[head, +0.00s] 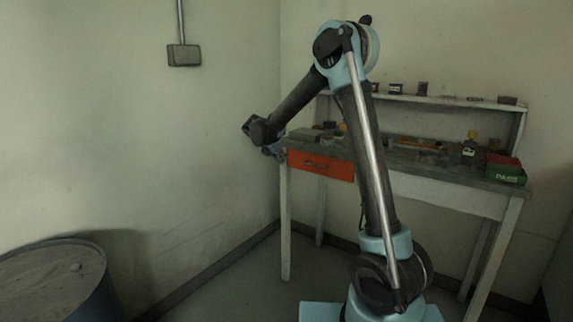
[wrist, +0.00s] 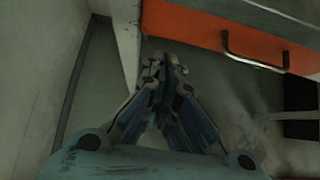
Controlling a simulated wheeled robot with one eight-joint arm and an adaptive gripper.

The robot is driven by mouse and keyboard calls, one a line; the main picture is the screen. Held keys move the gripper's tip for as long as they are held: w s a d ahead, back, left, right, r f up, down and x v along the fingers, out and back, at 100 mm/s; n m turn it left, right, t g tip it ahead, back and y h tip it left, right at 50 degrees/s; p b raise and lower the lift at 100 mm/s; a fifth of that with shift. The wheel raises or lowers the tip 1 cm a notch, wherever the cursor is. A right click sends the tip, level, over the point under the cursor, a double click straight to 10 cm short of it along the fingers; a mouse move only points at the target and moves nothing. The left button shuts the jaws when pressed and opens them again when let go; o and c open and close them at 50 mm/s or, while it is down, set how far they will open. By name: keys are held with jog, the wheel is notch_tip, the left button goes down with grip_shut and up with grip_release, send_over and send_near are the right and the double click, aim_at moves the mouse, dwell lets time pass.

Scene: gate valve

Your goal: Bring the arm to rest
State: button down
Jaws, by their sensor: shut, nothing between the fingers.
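My gripper (wrist: 164,68) is in the wrist view, its blue and grey fingers drawn together with nothing between them. It is over the floor, in front of the white table leg and to the lower left of the orange drawer (wrist: 225,25). In the head view, my arm rises from its base, bends at a high elbow and reaches down to the left. Its end is by the left corner of the workbench (head: 430,168); the fingers are mostly hidden there behind the dark wrist. I cannot tell whether the gripper touches the bench. No gate valve shows clearly.
A blue barrel (head: 55,280) stands at the lower left. A switch box (head: 184,55) hangs on the left wall. The bench carries several bottles, tools and a green-and-red box (head: 506,172), with a raised shelf (head: 440,100) behind. Floor between barrel and bench is clear.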

jog(key=v, duration=0.6)
jog(key=s+d+m+g+y, duration=0.1)
jog(key=s+d+m+g, duration=0.1)
jog(key=s+d+m, duration=0.75)
jog(key=s+d+m+g+y, duration=0.15)
jog(key=s+d+m, duration=0.35)
jog(key=s+d, duration=0.9)
jog(key=s+d+f+m, duration=0.3)
jog(key=s+f+m, duration=0.1)
jog(key=s, duration=0.3)
jog(key=s+d+f+m+g+y, duration=0.1)
jog(key=s+d+f+m, duration=0.2)
jog(key=s+m, duration=0.3)
jog(key=s+d+f+m+g+y, duration=0.1)
jog(key=s+d+f+m, duration=0.2)
jog(key=s, duration=0.6)
notch_tip(320, 180, down, 3)
jog(key=shift+s+r+m, duration=0.2)
jog(key=shift+m, duration=0.85)
